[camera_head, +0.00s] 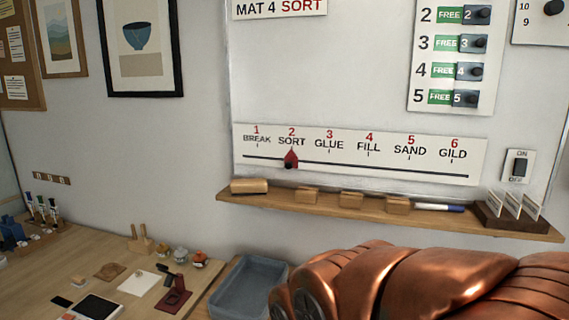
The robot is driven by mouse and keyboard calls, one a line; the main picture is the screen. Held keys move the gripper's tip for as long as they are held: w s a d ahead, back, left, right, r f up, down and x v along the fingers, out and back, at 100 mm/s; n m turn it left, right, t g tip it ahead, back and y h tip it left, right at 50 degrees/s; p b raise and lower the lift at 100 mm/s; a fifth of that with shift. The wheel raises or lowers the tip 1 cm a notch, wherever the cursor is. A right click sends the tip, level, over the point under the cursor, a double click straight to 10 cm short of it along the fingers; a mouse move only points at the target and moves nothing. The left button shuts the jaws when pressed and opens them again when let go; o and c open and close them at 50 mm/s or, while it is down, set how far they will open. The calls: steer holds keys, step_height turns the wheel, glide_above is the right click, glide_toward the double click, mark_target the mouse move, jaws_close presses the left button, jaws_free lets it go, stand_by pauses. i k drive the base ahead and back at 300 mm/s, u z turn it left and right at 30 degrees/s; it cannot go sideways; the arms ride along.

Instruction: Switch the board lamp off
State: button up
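My copper-coloured arm fills the lower right, below the shelf and apart from the switch. My gripper's fingers are not visible. The lamp itself is not clearly in view.
A wooden shelf (300,203) runs under the board, holding wooden blocks (350,200), a blue marker (440,207) and a card holder (508,216) just below the switch. A grey-blue bin (247,290) and a cluttered table (60,256) are lower left. The wall around the switch is clear.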

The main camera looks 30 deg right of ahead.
mark_target(520, 166)
steer(key=z, duration=2.25)
